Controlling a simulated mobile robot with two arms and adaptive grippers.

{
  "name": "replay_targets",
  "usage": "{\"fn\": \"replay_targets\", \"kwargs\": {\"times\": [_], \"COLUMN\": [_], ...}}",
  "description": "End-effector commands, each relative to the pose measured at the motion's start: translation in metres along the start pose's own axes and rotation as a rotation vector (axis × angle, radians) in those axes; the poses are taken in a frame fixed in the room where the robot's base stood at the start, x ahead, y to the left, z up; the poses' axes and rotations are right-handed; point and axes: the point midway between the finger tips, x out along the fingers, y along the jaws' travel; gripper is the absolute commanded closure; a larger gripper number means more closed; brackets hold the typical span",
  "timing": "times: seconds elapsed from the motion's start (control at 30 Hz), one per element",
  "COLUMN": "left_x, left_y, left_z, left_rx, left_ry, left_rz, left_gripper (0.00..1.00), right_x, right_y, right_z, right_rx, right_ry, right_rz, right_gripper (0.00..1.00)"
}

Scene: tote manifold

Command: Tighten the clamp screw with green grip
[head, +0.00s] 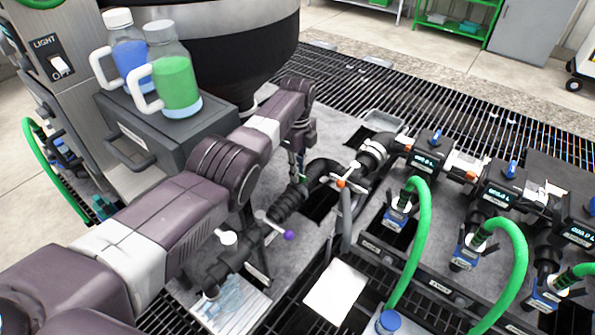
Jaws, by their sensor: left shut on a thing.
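My left gripper (299,152) is at the end of my arm, pointing down over the dark pipe (288,203) of the manifold. It is small and partly hidden by the arm's wrist. A bit of green shows at its fingertips, and it appears shut on the clamp screw with the green grip (300,164). The screw is mostly covered, so its turn angle cannot be told. My right gripper is out of view.
A clamp screw with a purple knob (289,235) stands nearer on the pipe, and one with an orange knob (340,183) is to the right. Metered valves (427,150) with green hoses (413,240) fill the right. Two bottles (174,78) stand on a grey cabinet (180,130) at left.

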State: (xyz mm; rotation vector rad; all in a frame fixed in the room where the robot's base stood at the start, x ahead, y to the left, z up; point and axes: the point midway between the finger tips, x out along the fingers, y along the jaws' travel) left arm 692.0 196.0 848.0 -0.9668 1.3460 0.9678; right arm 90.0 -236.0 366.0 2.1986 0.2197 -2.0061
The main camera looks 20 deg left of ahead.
Motion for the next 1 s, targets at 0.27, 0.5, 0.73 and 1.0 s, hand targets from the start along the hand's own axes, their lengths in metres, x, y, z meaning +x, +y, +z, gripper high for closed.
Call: {"fn": "replay_targets", "kwargs": {"times": [0.27,0.5,0.73,1.0], "left_x": [-0.0021,-0.0022,-0.002,-0.0008], "left_y": [-0.0016,-0.0017,-0.0015,-0.0005], "left_z": [0.001,0.0011,0.001,0.0005], "left_rx": [0.04,0.042,0.041,0.04], "left_ry": [-0.002,-0.003,-0.003,-0.001], "left_rz": [-0.005,-0.006,-0.005,-0.002], "left_gripper": [1.0,1.0,0.75,0.72], "right_x": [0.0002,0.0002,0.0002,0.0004], "right_y": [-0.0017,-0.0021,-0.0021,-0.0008], "right_z": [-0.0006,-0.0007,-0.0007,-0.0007], "right_rx": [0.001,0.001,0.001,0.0], "right_ry": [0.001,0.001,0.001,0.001], "right_rz": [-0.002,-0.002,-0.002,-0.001], "right_gripper": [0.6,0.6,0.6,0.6]}}
